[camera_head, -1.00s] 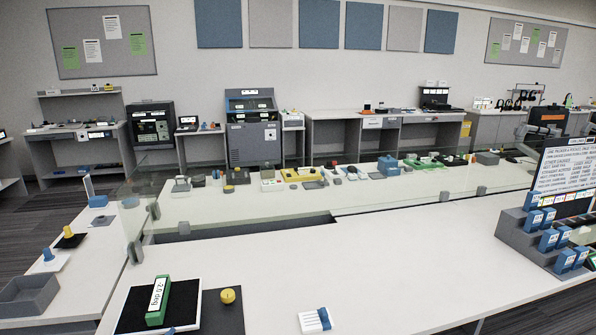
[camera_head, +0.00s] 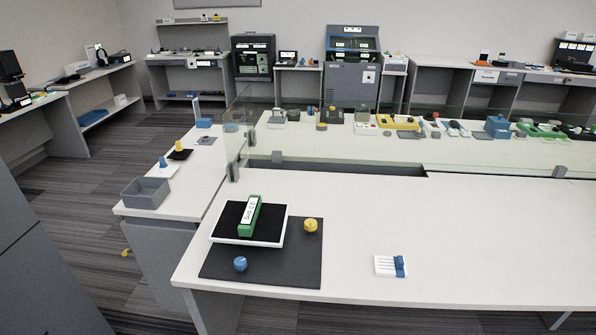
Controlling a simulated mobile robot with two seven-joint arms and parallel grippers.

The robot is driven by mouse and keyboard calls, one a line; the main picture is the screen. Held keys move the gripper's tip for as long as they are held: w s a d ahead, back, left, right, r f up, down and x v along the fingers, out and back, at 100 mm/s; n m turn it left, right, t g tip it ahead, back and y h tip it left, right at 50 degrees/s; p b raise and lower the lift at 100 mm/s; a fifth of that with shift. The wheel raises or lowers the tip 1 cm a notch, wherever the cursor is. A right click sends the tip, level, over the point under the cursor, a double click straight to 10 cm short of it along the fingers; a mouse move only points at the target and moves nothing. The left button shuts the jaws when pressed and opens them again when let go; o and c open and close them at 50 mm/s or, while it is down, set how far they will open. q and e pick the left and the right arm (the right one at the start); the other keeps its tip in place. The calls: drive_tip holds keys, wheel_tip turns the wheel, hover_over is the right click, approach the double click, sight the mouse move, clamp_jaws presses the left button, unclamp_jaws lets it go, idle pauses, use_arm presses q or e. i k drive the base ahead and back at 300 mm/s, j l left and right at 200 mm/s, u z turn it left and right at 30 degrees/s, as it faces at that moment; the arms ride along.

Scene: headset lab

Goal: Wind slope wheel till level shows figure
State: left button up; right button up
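A green level (camera_head: 254,217) with a white display lies on a black-topped white plate (camera_head: 273,243) at the near left of the white table. Its display reads something like "-2.0 deg", too small to be sure now. The plate stands on a dark grey mat (camera_head: 305,273). A blue round knob (camera_head: 240,264) sits on the mat in front of the plate, and a yellow round knob (camera_head: 310,225) sits to its right. I cannot tell which one is the slope wheel. Neither of my grippers is in view.
A small white block with a blue part (camera_head: 390,266) lies on the white table (camera_head: 460,240) to the right, with bare tabletop around it. A clear screen stands along the table's back edge. A grey bin (camera_head: 146,193) stands on the left side table.

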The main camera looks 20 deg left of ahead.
sight(240, 263)
drive_tip(key=i+u, duration=0.1)
drive_tip(key=u, duration=0.3)
drive_tip(key=i+j+u, duration=0.1)
drive_tip(key=u, duration=0.7)
drive_tip(key=i+u, duration=0.15)
drive_tip(key=u, duration=0.25)
